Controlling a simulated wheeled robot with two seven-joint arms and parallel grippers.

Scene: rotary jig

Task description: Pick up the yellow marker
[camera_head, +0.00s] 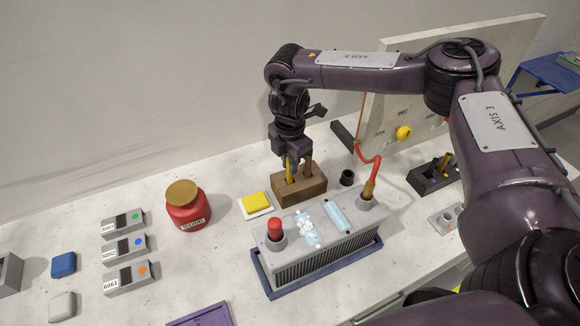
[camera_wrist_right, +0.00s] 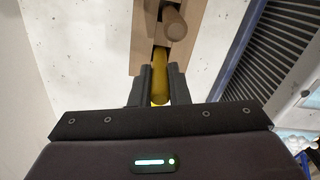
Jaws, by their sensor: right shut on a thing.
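The yellow marker (camera_head: 290,170) stands upright in a brown wooden block (camera_head: 312,189) on the table. My right gripper (camera_head: 290,158) comes down from above and is shut on the marker's upper part. In the right wrist view the yellow marker (camera_wrist_right: 160,88) lies between the two dark fingers (camera_wrist_right: 160,92), and its far end is at the wooden block (camera_wrist_right: 139,50). A brown peg (camera_wrist_right: 175,23) stands in the same block beside it. I cannot tell whether the marker's lower end is still in its slot. My left gripper is not in view.
A grey finned battery-like box (camera_head: 325,250) with a red terminal (camera_head: 274,228) stands in a blue tray just in front of the block. A yellow pad (camera_head: 256,203) and a red solvent jar (camera_head: 187,207) are to the left. A dark cup (camera_head: 347,177) stands right of the block.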

